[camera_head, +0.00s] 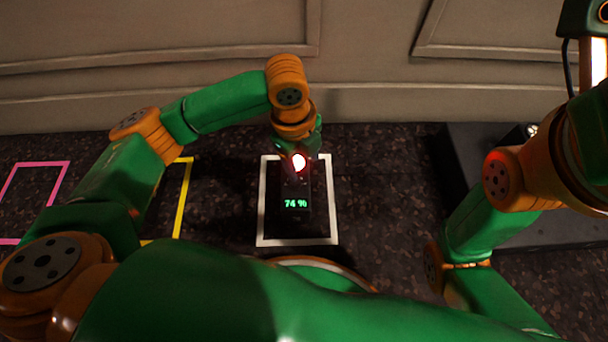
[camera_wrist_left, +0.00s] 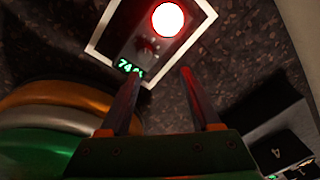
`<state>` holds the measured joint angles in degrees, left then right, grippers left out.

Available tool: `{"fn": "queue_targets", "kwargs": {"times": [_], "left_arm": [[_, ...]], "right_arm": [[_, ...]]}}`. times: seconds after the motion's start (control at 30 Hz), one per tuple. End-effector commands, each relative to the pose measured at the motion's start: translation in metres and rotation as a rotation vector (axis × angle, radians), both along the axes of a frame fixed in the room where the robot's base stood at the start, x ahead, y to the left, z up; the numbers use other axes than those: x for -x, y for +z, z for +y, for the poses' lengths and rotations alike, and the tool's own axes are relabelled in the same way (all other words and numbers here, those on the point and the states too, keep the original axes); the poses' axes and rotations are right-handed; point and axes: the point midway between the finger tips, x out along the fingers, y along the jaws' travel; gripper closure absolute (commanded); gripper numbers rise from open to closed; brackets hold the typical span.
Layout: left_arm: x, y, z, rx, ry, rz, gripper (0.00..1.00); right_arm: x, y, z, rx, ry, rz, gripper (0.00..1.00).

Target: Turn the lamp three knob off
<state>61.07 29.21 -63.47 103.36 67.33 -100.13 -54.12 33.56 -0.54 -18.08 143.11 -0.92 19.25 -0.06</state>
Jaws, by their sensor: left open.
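A dark lamp box (camera_head: 297,214) stands inside a white square outline on the dark speckled floor. Its green display reads 74 % in the head view, and its round light glows red. I cannot read a lamp number on it. In the left wrist view a small dark reddish knob (camera_wrist_left: 148,46) sits between the glowing light (camera_wrist_left: 168,20) and the display (camera_wrist_left: 130,67). My left gripper (camera_wrist_left: 161,74) is open and empty, its fingers pointing towards the box, apart from the knob in the picture. In the head view the left hand (camera_head: 298,140) hangs over the box's far end and hides part of it. My right gripper is out of view.
A yellow outline (camera_head: 186,190) and a pink outline (camera_head: 62,180) lie to the left. A black box marked 4 (camera_wrist_left: 278,150) shows in the left wrist view. A dark raised slab (camera_head: 460,150) is at right, and a panelled wall (camera_head: 200,70) stands behind.

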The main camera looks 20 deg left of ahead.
Motion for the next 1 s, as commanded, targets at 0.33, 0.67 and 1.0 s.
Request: {"fn": "queue_targets", "kwargs": {"times": [0.33, 0.67, 1.0], "left_arm": [[0.012, -0.037, 0.017, -0.094, -0.094, 0.041, 0.36], [0.012, -0.064, 0.017, -0.092, -0.091, 0.04, 0.36], [0.012, -0.064, 0.017, -0.091, -0.09, 0.04, 1.0]], "right_arm": [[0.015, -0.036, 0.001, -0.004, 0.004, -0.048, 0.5], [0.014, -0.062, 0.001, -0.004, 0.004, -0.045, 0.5], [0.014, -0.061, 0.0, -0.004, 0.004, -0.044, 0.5]]}}
